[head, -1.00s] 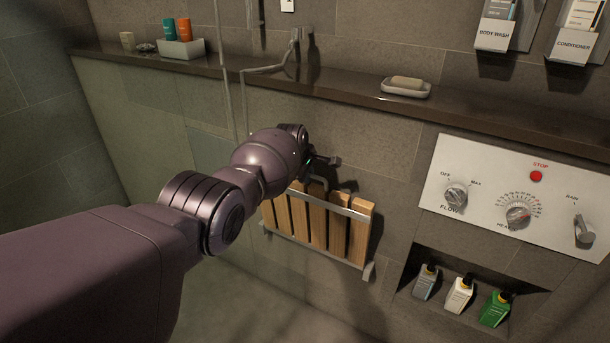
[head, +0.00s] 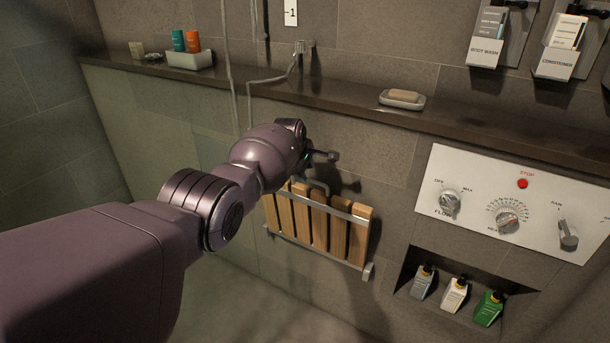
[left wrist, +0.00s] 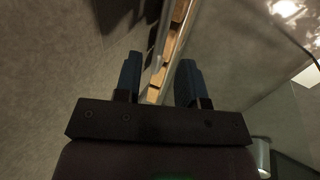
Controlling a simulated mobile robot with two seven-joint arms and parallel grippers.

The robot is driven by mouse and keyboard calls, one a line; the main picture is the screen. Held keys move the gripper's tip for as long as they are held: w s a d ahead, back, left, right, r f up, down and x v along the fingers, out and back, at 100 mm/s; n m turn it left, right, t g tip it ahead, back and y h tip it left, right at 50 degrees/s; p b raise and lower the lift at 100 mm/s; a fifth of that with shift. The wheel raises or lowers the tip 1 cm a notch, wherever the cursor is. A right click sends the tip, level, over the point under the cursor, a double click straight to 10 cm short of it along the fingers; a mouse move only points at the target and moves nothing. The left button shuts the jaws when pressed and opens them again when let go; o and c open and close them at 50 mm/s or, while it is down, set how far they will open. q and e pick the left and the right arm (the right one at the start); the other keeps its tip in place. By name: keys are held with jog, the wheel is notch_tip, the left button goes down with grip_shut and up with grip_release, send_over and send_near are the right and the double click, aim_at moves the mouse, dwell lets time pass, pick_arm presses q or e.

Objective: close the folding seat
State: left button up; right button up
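The folding seat (head: 318,226) has wooden slats on a grey metal frame. It is mounted low on the tiled wall, with its slats standing nearly upright, folded up close to the wall. My left gripper (head: 322,157) is at the seat's upper edge, near the wall; my own wrist hides part of that corner. In the left wrist view the two dark fingers (left wrist: 158,75) are apart with nothing gripped, and the seat's wooden edge (left wrist: 170,50) runs beyond and between them. Whether a finger touches the seat I cannot tell. My right gripper is not in view.
A stone ledge (head: 350,98) runs above the seat, with a soap dish (head: 402,100) on it. A control panel (head: 510,205) and a niche with several bottles (head: 455,295) are to the right. A metal bar (head: 270,78) and hose are above my left wrist.

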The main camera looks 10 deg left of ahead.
pick_arm(q)
jog(key=p+v, duration=0.2)
jog(key=v, duration=0.3)
jog(key=shift+p, duration=0.3)
jog(key=shift+f, duration=0.1)
